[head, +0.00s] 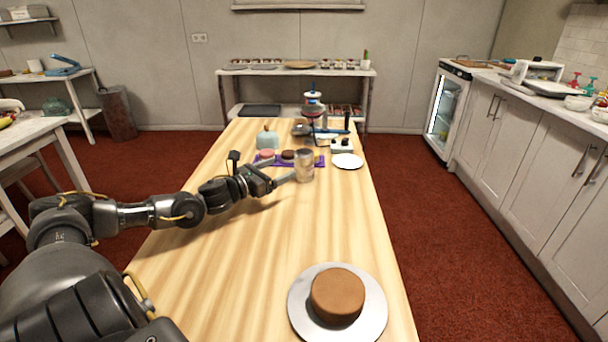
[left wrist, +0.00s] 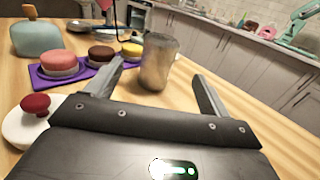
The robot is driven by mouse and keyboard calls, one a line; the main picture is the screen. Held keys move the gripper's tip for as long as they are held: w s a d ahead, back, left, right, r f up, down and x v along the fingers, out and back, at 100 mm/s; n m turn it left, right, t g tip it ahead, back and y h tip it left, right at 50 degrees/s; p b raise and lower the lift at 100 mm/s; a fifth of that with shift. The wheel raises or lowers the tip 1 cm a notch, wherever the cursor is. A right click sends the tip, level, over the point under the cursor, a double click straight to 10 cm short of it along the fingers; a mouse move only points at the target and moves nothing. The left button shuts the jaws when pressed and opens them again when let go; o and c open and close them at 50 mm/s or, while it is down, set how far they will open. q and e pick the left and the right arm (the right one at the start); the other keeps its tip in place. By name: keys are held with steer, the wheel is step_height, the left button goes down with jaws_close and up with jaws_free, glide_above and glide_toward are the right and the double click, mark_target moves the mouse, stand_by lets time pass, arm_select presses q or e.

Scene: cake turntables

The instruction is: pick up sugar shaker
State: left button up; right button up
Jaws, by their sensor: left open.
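The sugar shaker (head: 305,166) is a metallic, cylindrical can standing upright on the wooden table, beyond the middle of its length. In the left wrist view the shaker (left wrist: 158,62) stands ahead of my gripper, between the lines of its two fingers. My left gripper (head: 284,178) reaches in from the left and ends close to the shaker. It is open and empty, with its fingers (left wrist: 160,82) spread in the left wrist view. I cannot tell whether a finger touches the shaker. My right gripper is in neither view.
A purple mat (head: 320,161) with small cakes lies behind the shaker, near a pale blue cloche (head: 266,139). A white plate (head: 347,161) lies to the right. A brown cake (head: 338,294) sits on a metal turntable (head: 374,312) at the near end.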

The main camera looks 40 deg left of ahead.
mark_target(296, 160)
arm_select(q)
steer(key=shift+w, duration=0.15)
steer(key=shift+w+r, duration=0.15)
steer(key=shift+w, duration=0.1)
steer(key=shift+w+d, duration=0.2)
steer(key=shift+w, duration=1)
steer(key=shift+w+d, duration=0.2)
steer(key=shift+w, duration=1.35)
steer(key=w, duration=0.3)
steer(key=w+p, duration=0.1)
steer(key=shift+w+d+f, duration=0.25)
steer(key=shift+d, duration=0.05)
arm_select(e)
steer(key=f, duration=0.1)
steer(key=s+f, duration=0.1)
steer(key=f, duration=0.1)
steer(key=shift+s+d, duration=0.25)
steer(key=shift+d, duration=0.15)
arm_select(q)
steer(key=c, duration=1.2)
